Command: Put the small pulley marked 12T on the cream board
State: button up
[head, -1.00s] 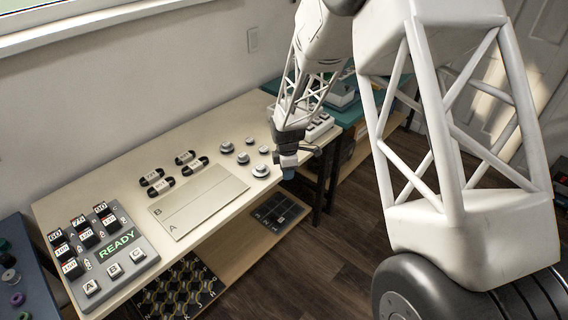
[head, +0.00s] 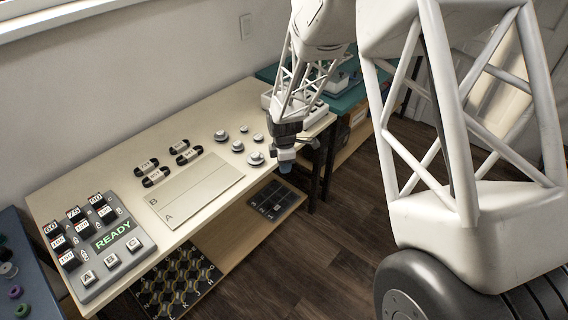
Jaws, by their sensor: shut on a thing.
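The cream board (head: 200,193), marked A and B, lies flat on the workbench. Several grey round pulleys stand behind and right of it: a larger one (head: 256,159) near the front edge and smaller ones such as this pulley (head: 221,135). Their marks are too small to read, so I cannot tell which is 12T. My gripper (head: 285,166) points down at the bench's front right edge, right of the larger pulley. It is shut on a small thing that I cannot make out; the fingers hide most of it.
A grey panel (head: 137,248) with a READY display stands at the bench's left end. Several dark labelled links (head: 155,177) lie behind the board. A lower shelf holds a patterned tray (head: 205,268) and a dark tray (head: 291,194). A teal-topped table (head: 345,88) stands behind right.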

jog(key=a+r, duration=0.1)
jog(key=a, duration=0.6)
jog(key=a+r, duration=0.1)
jog(key=a, duration=0.7)
jog(key=a+r, duration=0.1)
jog(key=a, duration=0.6)
jog(key=shift+w+a, duration=0.15)
jog(key=shift+w, duration=0.1)
notch_tip(320, 180, up, 3)
send_over(166, 193)
jog(key=shift+f, duration=0.1)
jog(key=shift+f, duration=0.15)
jog(key=shift+f, duration=4.35)
jog(key=shift+f, duration=0.5)
jog(key=o, duration=1)
jog(key=shift+r, duration=0.1)
jog(key=shift+r, duration=3.8)
